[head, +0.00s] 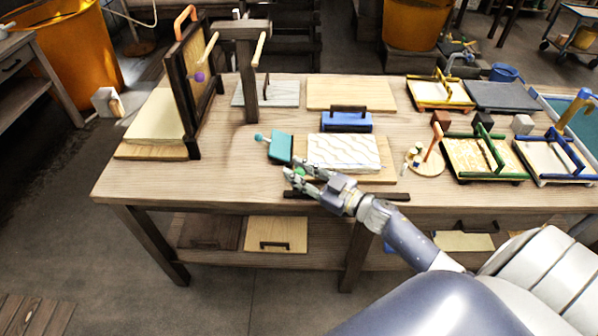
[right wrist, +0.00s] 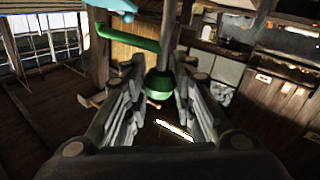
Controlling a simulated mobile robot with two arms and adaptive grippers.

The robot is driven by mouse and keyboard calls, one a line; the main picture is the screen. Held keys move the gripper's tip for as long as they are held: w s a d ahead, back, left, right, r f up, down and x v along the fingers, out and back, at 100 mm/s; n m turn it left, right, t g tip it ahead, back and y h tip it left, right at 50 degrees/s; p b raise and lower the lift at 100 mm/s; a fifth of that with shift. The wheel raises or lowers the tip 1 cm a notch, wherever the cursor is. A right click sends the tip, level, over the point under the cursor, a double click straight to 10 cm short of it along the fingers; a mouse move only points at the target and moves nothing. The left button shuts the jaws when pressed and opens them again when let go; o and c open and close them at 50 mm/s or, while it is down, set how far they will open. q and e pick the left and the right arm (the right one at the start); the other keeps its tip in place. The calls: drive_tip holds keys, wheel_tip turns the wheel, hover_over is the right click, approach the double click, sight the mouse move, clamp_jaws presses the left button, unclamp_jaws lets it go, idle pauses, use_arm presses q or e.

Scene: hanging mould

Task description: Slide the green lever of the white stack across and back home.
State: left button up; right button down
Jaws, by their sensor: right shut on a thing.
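The white stack (head: 343,152) is a pale block with wavy lines. It lies on a wooden board near the table's front edge. The green lever (head: 299,172) shows only as a small green spot at the stack's front left, mostly covered by my fingers. My right gripper (head: 296,177) reaches in from the right, low over the front edge, and is shut on the lever. In the right wrist view, the lever's round green knob (right wrist: 160,84) sits between the two fingers, with a green bar going off to the left. My left gripper is not in view.
A teal block (head: 280,148) stands just left of the stack, close to my fingers. A blue handled block (head: 346,122) is behind it. A dark upright frame (head: 191,90) stands at the left. Several framed trays, one green-edged (head: 473,158), crowd the right. The table's front left is bare.

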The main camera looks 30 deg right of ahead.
drive_tip(key=s+d, duration=0.4)
drive_tip(key=d, duration=0.3)
drive_tip(key=s+d, duration=0.5)
drive_tip(key=d, duration=0.3)
drive_tip(key=s+d, duration=0.5)
drive_tip(key=d, duration=0.3)
drive_tip(key=shift+s+d+b, duration=0.1)
drive_tip(key=shift+d+b, duration=0.1)
drive_tip(key=shift+b, duration=0.15)
drive_tip(key=shift+s+d, duration=0.25)
drive_tip(key=shift+d, duration=0.15)
drive_tip(key=c, duration=1.3)
unclamp_jaws()
drive_tip(key=shift+s+d, duration=0.2)
drive_tip(key=shift+s, duration=0.2)
drive_tip(key=v, duration=1.1)
drive_tip(key=shift+s+d, duration=0.2)
drive_tip(key=shift+s, duration=0.05)
